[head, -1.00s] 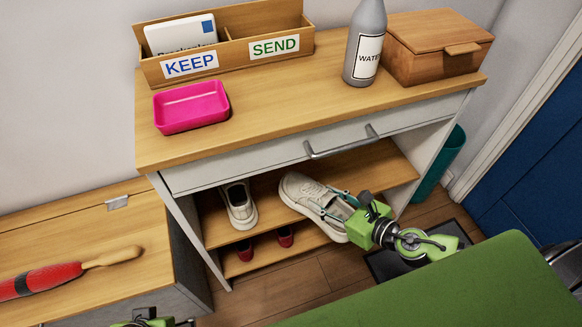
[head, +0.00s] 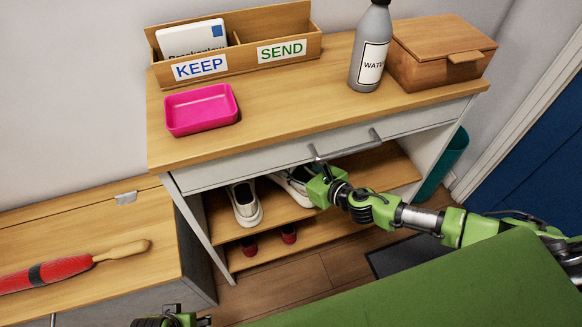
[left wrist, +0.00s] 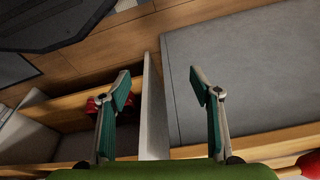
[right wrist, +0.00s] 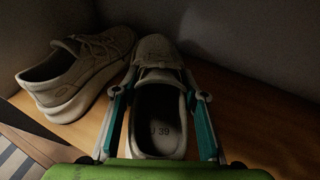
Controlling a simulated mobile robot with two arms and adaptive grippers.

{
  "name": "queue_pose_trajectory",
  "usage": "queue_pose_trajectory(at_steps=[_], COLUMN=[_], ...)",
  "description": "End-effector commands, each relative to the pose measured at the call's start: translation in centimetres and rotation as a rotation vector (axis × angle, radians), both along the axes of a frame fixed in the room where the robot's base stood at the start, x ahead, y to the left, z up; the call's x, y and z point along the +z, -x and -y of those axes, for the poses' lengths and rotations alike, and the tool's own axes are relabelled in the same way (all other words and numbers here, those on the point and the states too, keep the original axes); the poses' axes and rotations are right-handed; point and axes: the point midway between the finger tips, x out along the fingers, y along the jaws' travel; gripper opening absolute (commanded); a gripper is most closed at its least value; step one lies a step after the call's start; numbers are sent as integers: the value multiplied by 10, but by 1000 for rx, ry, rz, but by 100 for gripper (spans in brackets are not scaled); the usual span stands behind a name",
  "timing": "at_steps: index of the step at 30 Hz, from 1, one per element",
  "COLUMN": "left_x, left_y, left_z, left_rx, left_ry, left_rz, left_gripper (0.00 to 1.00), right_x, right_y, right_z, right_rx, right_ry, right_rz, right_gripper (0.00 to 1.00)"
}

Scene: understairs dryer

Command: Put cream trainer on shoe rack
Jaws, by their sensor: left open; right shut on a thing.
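The cream trainer (right wrist: 158,50) is in my right gripper (right wrist: 165,95), whose fingers close on both sides of its heel opening. In the head view the trainer (head: 292,186) is inside the shoe rack's upper shelf (head: 278,213), partly hidden by my right gripper (head: 318,188) and the drawer front. I cannot tell whether its sole touches the shelf. A matching trainer (head: 245,203) stands to its left on that shelf and shows in the right wrist view (right wrist: 78,72). My left gripper (left wrist: 160,85) is open and empty, low beside the rack.
Dark red shoes (head: 270,240) are on the lower shelf. The drawer handle (head: 345,148) juts out just above my right gripper. A wooden bench (head: 80,235) with a red bat-like object (head: 65,268) stands left. A pink tray (head: 201,109) and bottle (head: 370,50) are on top.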

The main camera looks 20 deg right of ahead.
Motion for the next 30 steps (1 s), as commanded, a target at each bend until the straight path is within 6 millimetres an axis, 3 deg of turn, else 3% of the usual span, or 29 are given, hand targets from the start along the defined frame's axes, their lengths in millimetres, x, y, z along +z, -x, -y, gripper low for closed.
queue_pose_trajectory(at_steps=[2,3,10,25,26,27,30], left_x=[-2,1,30,38,40,40,40], left_y=[0,-1,-3,-3,-4,-4,-4], left_z=[0,0,0,0,0,0,0], left_rx=[0,0,3,3,4,4,4], left_ry=[0,1,1,2,2,2,2], left_rz=[-2,3,19,21,22,23,24], left_gripper=[58,58,58,58,58,58,58], right_x=[5,-4,-13,-16,-17,-17,-16], right_y=[-19,-14,-14,-14,-13,-13,-13], right_z=[-9,-7,-6,-6,-6,-6,-6], right_rx=[2,1,1,0,0,0,0], right_ry=[-1,0,0,0,0,0,0], right_rz=[8,2,3,3,1,1,1], right_gripper=[7,7,7,7,47,57,57])
